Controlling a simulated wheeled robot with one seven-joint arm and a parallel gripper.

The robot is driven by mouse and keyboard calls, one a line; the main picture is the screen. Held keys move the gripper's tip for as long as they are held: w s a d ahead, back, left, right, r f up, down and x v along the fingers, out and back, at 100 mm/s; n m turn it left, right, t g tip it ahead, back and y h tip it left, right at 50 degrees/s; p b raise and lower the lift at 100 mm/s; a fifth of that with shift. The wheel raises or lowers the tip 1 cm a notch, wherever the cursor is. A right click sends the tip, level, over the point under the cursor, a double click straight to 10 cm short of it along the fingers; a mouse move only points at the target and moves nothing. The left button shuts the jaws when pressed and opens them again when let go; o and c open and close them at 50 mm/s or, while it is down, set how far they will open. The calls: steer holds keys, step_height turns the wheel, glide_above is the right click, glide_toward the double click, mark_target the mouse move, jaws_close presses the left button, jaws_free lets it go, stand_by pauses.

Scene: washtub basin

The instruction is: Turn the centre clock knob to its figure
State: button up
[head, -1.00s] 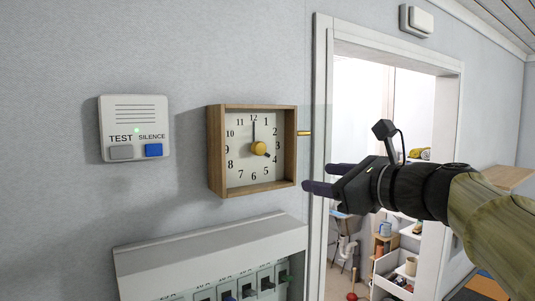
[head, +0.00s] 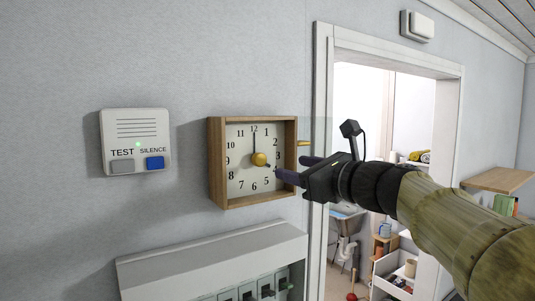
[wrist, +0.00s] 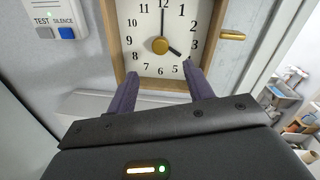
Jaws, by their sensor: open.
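The square wooden clock (head: 216,165) hangs on the wall with a white face and black figures. Its round brass centre knob (head: 259,159) sits mid-face; it also shows in the wrist view (wrist: 160,46). The long hand (head: 254,143) points up at 12 and the short hand (wrist: 175,54) points near 4. A brass peg (head: 304,143) sticks out of the clock's right side. My gripper (head: 292,170) is open and empty, in front of the clock's lower right. In the wrist view its two fingers (wrist: 162,90) reach toward the face, below the knob and apart from it.
A grey panel with TEST and SILENCE buttons (head: 136,128) is on the wall at left. A box with a row of switches (head: 210,262) juts out below the clock. A white door frame (head: 322,120) stands at right, opening onto shelves.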

mark_target(262, 160)
steer(key=p+x, duration=0.4)
steer(key=x, duration=0.6)
steer(key=shift+w+a, duration=0.15)
steer(key=shift+w, duration=0.1)
steer(key=c, duration=1)
